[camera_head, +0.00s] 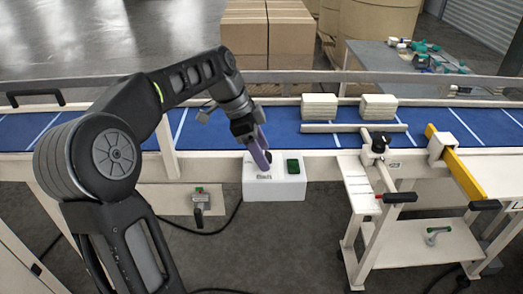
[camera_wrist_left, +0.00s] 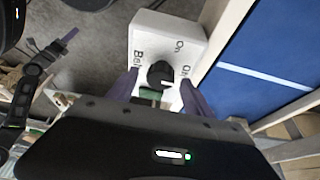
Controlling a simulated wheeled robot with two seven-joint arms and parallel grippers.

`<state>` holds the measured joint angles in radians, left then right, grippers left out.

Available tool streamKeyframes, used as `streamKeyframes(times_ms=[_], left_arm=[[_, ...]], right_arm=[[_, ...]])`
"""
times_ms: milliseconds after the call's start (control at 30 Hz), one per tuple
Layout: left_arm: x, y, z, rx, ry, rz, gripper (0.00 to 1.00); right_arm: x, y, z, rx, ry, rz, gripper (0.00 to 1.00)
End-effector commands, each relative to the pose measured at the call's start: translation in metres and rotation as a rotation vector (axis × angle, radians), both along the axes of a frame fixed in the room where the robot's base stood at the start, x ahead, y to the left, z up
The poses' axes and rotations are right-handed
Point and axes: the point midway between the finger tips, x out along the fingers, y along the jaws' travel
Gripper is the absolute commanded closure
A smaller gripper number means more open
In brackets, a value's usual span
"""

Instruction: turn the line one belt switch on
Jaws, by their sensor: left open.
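The white switch box (camera_head: 275,184) is fixed on the near side of the blue conveyor in the head view. It has a green button (camera_head: 293,166) on its right. In the left wrist view the box (camera_wrist_left: 150,35) shows a black round knob (camera_wrist_left: 160,73) with a white mark toward the lower right. Printed letters surround it, some partly hidden. My left gripper (camera_wrist_left: 160,80) is open, its purple fingers on either side of the knob; I cannot tell if they touch it. In the head view the left gripper (camera_head: 260,155) covers much of the knob.
Blue belt (camera_head: 60,133) runs behind the box, carrying stacked pale pads (camera_head: 319,106). A white cart (camera_head: 420,250) with a yellow bar (camera_head: 455,163) stands right.

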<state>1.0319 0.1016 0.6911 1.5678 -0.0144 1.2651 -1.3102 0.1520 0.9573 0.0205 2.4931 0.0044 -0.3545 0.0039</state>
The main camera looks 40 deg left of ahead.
Motion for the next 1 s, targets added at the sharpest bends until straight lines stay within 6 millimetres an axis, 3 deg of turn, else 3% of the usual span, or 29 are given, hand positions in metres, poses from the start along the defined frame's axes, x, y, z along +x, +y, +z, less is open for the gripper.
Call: streamKeyframes(times_ms=[100,800,1000], left_arm=[[0.0,0.0002,0.0001,0.0,0.0,0.0,0.41],[-0.0001,0.0004,0.0004,0.0,0.0,0.0,0.98],[-0.0001,0.0003,0.0002,0.0,-0.001,0.004,1.0]], right_arm=[[0.0,0.0,-0.0002,0.0,0.0,0.0,0.64],[0.0,0.0,-0.0002,0.0,0.0,0.0,0.64],[0.0,0.0,-0.0008,0.0,0.0,0.0,0.64]])
